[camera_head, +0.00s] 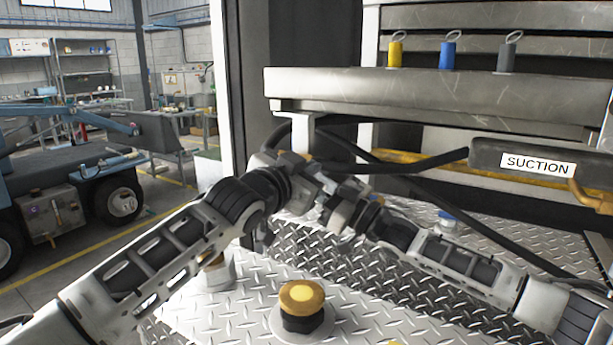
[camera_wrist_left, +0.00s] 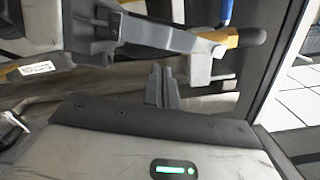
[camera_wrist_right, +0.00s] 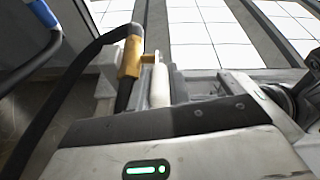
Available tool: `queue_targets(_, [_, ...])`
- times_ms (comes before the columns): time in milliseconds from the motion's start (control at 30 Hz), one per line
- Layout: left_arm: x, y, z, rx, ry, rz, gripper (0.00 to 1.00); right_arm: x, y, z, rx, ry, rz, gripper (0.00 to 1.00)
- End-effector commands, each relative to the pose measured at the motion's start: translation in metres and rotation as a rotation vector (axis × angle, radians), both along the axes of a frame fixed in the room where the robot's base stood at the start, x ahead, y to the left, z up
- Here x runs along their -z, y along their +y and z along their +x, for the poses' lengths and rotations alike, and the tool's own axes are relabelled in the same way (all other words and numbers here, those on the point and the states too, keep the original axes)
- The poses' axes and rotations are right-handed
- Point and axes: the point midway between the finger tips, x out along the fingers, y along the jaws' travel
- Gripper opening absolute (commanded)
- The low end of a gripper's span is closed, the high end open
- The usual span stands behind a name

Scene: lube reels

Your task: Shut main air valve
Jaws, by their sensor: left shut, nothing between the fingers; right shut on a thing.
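A yellow-orange fitting (camera_wrist_right: 131,62) on a thick black hose, probably the main air valve, shows in the right wrist view. A pale cylindrical part (camera_wrist_right: 159,86) sits beside it, with a small yellow piece at its end. My right gripper (camera_wrist_right: 170,86) is shut on this pale part. In the left wrist view, the yellow-orange fitting (camera_wrist_left: 240,38) with its dark end is near the right gripper's tip. My left gripper (camera_wrist_left: 161,86) is shut and empty, apart from the fitting. In the head view both hands meet below the steel beam and largely hide the fitting.
A yellow push button (camera_head: 302,298) stands on the diamond-plate deck (camera_head: 250,285). The steel beam (camera_head: 430,98) is above the hands, with yellow, blue and grey tags on top. A reel nozzle labelled SUCTION (camera_head: 538,165) hangs at the right. Black hoses cross behind the arms.

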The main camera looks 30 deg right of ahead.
Motion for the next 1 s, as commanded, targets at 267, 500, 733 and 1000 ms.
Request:
queue_targets(267, [0.015, 0.0, 0.006, 0.002, -0.002, -0.002, 0.0, 0.0, 0.0, 0.0, -0.001, 0.0, 0.0, 0.0])
queue_targets(500, [0.015, 0.0, 0.006, 0.002, -0.002, -0.001, 0.0, 0.0, 0.0, 0.0, -0.001, 0.0, 0.0, 0.0])
queue_targets(733, [0.028, 0.001, 0.01, 0.0, -0.053, 0.034, 0.0, 0.0, 0.0, 0.0, -0.001, 0.0, 0.0, 0.0])
queue_targets(1000, [0.032, 0.002, 0.012, -0.004, -0.046, 0.04, 0.0, 0.0, 0.001, -0.001, -0.003, -0.003, 0.0, 0.41])
